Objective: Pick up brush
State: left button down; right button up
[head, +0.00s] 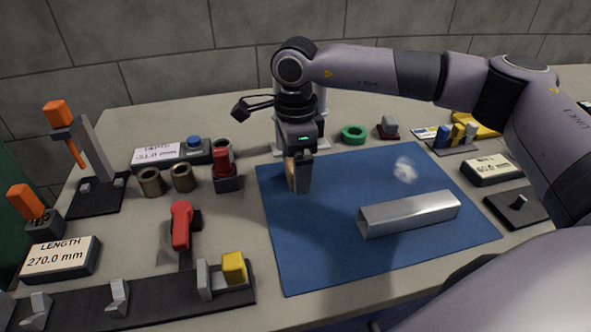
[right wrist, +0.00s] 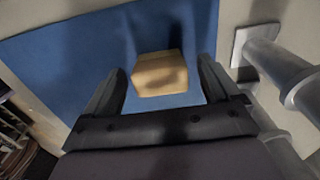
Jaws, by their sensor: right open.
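A tan, wooden-looking block, apparently the brush (right wrist: 160,76), lies over the blue mat between my fingers in the right wrist view. No bristles can be made out. In the head view only a thin tan strip of it (head: 290,172) shows beside the finger, and the rest is hidden. My right gripper (head: 301,186) points down over the mat's upper left part. In the right wrist view my right gripper (right wrist: 162,88) is open, one finger on each side of the block, with gaps visible. My left gripper is not in view.
A metal channel (head: 410,213) and a pale pile of shavings (head: 405,169) lie on the blue mat (head: 330,255). A red-handled clamp (head: 181,226), bushings (head: 151,182) and a green ring (head: 354,133) stand around it. The mat's front left is clear.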

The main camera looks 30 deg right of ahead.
jog(key=c, duration=1)
jog(key=shift+c, duration=0.2)
notch_tip(320, 180, up, 20)
jog(key=o, duration=0.5)
jog(key=shift+p, duration=0.3)
jog(key=c, duration=0.4)
